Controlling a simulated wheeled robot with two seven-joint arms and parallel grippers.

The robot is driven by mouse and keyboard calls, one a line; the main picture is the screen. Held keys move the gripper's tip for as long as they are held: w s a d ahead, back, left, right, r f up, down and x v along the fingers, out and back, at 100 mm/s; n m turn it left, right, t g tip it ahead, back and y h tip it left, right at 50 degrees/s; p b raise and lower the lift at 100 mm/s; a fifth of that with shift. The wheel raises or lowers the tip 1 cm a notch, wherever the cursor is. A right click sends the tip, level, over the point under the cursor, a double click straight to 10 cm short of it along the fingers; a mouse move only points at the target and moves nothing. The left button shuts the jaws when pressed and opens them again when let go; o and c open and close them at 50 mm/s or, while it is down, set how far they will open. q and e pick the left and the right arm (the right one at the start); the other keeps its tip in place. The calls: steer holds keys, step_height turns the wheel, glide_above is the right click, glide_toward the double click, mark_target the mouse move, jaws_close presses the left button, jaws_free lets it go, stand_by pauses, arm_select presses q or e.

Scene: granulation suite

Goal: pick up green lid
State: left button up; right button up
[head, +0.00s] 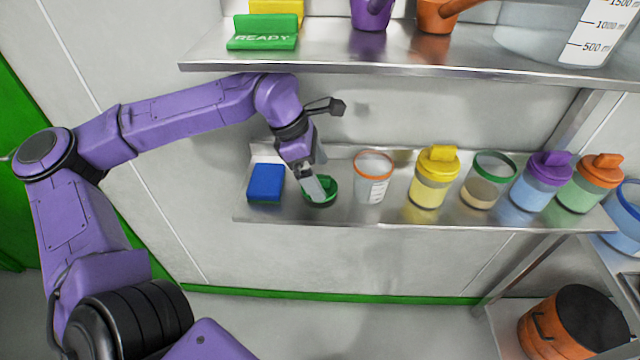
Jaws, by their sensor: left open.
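The green lid (322,201) lies on the lower metal shelf, between a blue block and an orange-rimmed clear cup. My left gripper (313,192) reaches down from above at the lid, its fingers overlapping the lid in the picture. It is open, and I cannot tell whether the fingers touch the lid. Part of the lid is hidden behind the fingers. My right gripper is not in view.
The blue block (266,183) is close on the left and the orange-rimmed cup (373,176) on the right. Farther right stand a yellow-lidded jar (430,192), a green-rimmed cup (485,188), a purple-lidded jar (537,190) and an orange-lidded jar (583,192). The upper shelf (400,60) overhangs.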

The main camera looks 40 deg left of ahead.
arm_select(q)
steer(key=shift+x, duration=0.9)
steer(key=shift+f, duration=0.25)
steer(key=c, duration=0.9)
steer(key=shift+o, duration=0.2)
